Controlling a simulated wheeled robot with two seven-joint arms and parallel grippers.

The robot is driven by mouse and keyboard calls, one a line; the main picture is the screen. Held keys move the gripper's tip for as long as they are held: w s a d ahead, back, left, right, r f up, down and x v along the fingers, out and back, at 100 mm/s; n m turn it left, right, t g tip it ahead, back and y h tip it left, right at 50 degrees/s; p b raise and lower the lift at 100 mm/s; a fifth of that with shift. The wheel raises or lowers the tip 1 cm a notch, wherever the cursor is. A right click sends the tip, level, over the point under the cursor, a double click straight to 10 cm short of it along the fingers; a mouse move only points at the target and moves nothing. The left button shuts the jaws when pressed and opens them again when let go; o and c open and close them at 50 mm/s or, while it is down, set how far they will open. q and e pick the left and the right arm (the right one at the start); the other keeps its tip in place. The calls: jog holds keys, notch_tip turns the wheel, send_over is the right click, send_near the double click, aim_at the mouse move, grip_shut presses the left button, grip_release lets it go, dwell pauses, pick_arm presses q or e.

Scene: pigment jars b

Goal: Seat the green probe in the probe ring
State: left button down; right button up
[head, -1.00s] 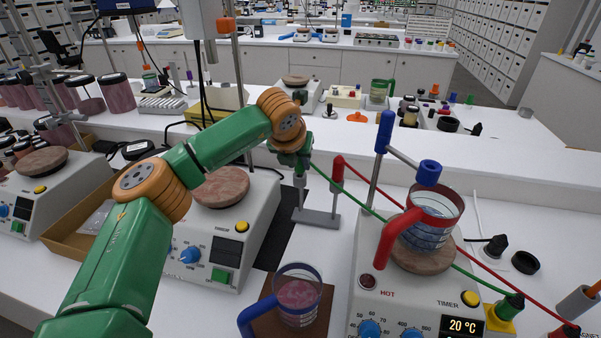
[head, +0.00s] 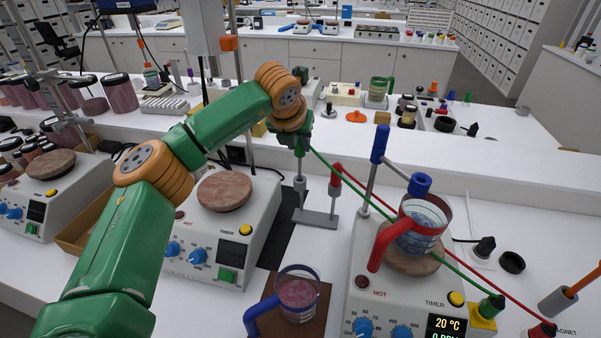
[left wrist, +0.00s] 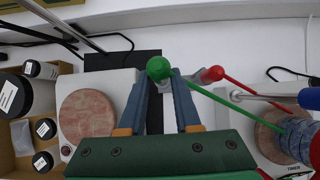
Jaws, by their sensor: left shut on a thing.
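My left gripper (head: 300,143) is shut on the green probe. In the left wrist view, the green probe's round top (left wrist: 159,68) sits between the fingertips. In the head view, the gripper is above the left post of a grey two-post stand (head: 315,217). I cannot tell whether the probe's tip is clear of that post. The probe ring (head: 420,184) is blue, on a grey arm over the beaker (head: 424,222), and looks empty. My right gripper is not in view.
A red probe (head: 336,173) stands in the stand's right post, its cable crossing towards the right. The beaker, with a red rim and handle, stands on the front hotplate (head: 372,300). A blue-handled mug (head: 298,295) is near the front. A clamp rod (head: 371,187) rises beside the ring.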

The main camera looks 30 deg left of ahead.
pick_arm(q)
notch_tip(320, 180, up, 10)
jog(key=p, duration=0.4)
dwell(0.5)
